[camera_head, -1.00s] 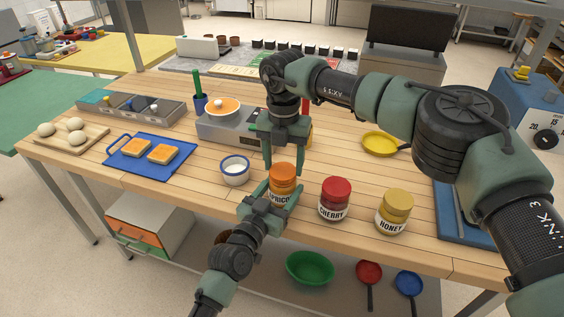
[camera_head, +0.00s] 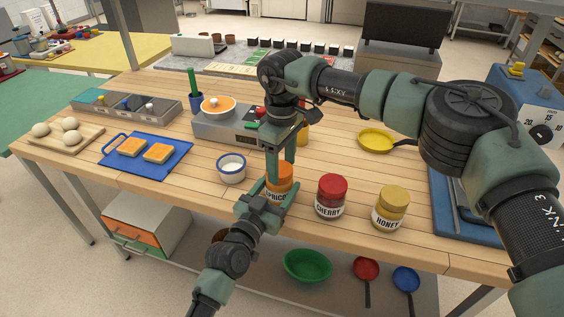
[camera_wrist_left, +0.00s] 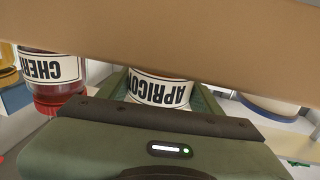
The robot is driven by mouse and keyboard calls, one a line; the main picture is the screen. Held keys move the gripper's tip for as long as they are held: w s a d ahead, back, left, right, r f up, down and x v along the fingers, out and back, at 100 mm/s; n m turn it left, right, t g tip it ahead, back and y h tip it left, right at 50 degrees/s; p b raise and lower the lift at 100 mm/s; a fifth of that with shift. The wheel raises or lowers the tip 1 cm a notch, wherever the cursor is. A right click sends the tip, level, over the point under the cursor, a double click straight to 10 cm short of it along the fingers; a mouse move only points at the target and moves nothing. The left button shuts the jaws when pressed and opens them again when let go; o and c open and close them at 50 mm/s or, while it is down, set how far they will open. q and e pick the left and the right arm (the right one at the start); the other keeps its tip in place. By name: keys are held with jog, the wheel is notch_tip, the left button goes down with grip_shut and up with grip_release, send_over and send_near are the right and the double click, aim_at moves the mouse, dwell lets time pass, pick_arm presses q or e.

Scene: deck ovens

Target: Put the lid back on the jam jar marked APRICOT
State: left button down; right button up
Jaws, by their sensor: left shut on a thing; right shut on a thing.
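The APRICOT jar (camera_head: 277,196) stands upright near the table's front edge. Its label also shows upside down in the left wrist view (camera_wrist_left: 160,90). My left gripper (camera_head: 279,191) is shut around the jar's body from the front. The orange lid (camera_head: 281,172) sits at the jar's top. My right gripper (camera_head: 281,165) comes down from above and is shut on the lid, its fingers covering part of it. Whether the lid is fully seated cannot be told.
The CHERRY jar (camera_head: 331,197) and HONEY jar (camera_head: 391,208) stand to the right. A white cup (camera_head: 232,169) is close on the left. Behind are a grey appliance (camera_head: 222,126) with an orange-topped pot and a yellow pan (camera_head: 376,141). A blue board (camera_head: 147,152) with toast lies left.

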dwell(0.3)
jog(key=o, duration=1.3)
jog(key=shift+r, duration=2.3)
jog(key=shift+c, duration=0.3)
